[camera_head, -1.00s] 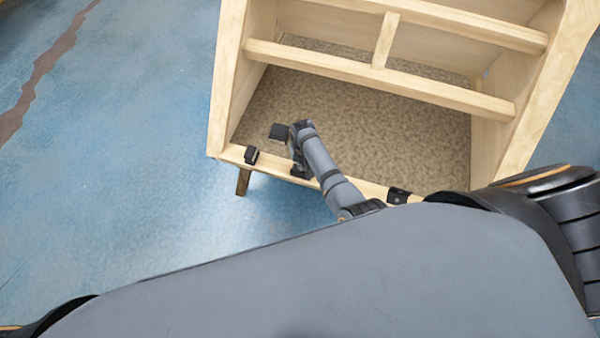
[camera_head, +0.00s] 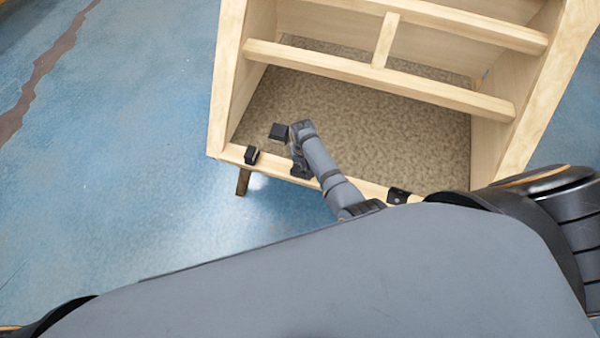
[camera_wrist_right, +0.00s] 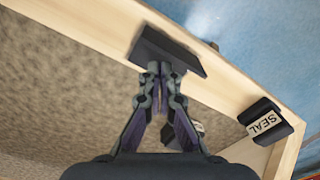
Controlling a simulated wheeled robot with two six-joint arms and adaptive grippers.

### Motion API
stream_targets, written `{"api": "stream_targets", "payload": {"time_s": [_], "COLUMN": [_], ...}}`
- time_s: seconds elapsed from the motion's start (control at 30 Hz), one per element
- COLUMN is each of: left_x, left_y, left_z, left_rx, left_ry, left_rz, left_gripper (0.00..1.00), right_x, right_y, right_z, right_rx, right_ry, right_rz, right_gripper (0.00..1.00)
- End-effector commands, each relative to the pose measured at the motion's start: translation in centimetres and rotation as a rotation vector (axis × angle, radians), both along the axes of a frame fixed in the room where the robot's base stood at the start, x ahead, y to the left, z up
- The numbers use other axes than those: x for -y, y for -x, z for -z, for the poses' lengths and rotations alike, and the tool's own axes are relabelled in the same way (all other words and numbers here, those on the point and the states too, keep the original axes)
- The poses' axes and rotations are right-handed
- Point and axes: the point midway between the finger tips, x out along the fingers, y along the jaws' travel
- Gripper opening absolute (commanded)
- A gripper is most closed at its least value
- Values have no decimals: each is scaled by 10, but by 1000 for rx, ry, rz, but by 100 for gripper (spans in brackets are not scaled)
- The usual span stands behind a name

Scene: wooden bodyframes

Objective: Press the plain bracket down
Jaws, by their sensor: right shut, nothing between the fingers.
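The plain bracket (camera_wrist_right: 165,50) is a dark plate with no visible label in the right wrist view, on the light wooden front rail (camera_wrist_right: 95,27). My right gripper (camera_wrist_right: 160,70) is shut and empty, its fingertips at the bracket's near edge; I cannot tell whether they touch. In the head view my right gripper (camera_head: 298,160) points down over the front rail (camera_head: 340,182) and largely hides this bracket. My left gripper is not in view.
A dark bracket labelled SEAL (camera_wrist_right: 265,120) sits near the rail's corner. Another labelled dark piece (camera_wrist_right: 185,138) is partly hidden behind a finger. Another black bracket (camera_head: 398,195) stands on the rail at right. Wooden crossbars (camera_head: 385,78) span the frame behind my arm.

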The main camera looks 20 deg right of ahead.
Motion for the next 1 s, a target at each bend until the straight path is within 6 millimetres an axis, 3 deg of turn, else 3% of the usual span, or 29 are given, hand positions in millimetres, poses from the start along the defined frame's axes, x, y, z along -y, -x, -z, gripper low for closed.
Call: {"api": "stream_targets", "payload": {"time_s": [1.0], "left_x": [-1], "left_y": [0], "left_z": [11], "left_rx": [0], "left_ry": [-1], "left_rz": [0], "left_gripper": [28], "right_x": [0], "right_y": [0], "right_z": [15], "right_rx": [0], "right_ry": [0], "right_rz": [0], "right_gripper": [0]}}
